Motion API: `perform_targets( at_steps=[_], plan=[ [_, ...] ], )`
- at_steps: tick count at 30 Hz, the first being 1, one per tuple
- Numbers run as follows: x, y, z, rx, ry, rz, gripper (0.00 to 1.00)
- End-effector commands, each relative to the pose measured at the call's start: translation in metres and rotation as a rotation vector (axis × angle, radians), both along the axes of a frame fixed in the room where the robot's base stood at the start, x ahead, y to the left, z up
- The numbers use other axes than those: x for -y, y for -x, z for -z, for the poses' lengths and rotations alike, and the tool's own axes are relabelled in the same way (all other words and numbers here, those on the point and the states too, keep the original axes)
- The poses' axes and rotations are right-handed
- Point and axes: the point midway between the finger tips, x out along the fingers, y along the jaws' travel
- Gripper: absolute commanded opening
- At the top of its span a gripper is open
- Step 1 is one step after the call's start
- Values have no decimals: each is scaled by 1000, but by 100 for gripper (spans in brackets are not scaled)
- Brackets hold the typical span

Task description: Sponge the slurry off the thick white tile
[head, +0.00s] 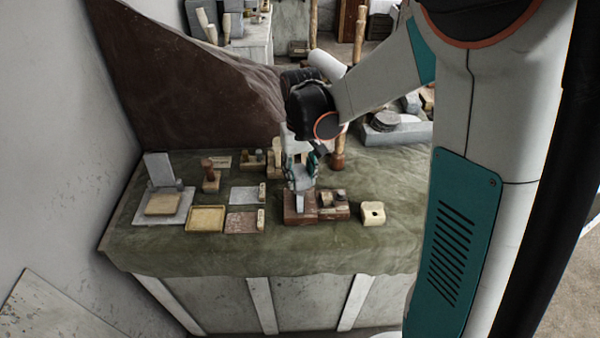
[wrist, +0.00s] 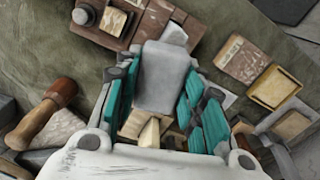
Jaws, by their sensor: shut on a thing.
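My gripper (head: 301,178) is shut on a pale grey block with rounded edges, held above a red-brown box near the table's middle. In the wrist view the grey block (wrist: 165,75) sits between the teal fingers (wrist: 160,105). A flat white tile (head: 245,194) lies left of my gripper; in the wrist view it is mostly hidden behind the fingers. A reddish tile (head: 242,223) with pale blotches lies in front of it and also shows in the wrist view (wrist: 243,62). I cannot tell which surface is slurry.
The red-brown box (head: 300,215) stands below my gripper, with a pale holed block (head: 373,212) to its right. A yellow tray (head: 206,218) and a tan block (head: 163,204) on a grey stand are at left. The cloth's front strip is clear.

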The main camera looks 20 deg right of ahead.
Motion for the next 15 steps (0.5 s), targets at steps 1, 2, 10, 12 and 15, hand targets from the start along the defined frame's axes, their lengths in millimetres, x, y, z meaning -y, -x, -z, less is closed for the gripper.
perform_targets(
  at_steps=[1,2,10,12,15],
  plan=[
    [0,0,2,0,0,0,10],
    [0,0,2,0,0,0,10],
    [0,-4,3,0,0,0,10],
    [0,-8,3,0,0,0,10],
    [1,-11,3,0,0,0,10]
  ],
)
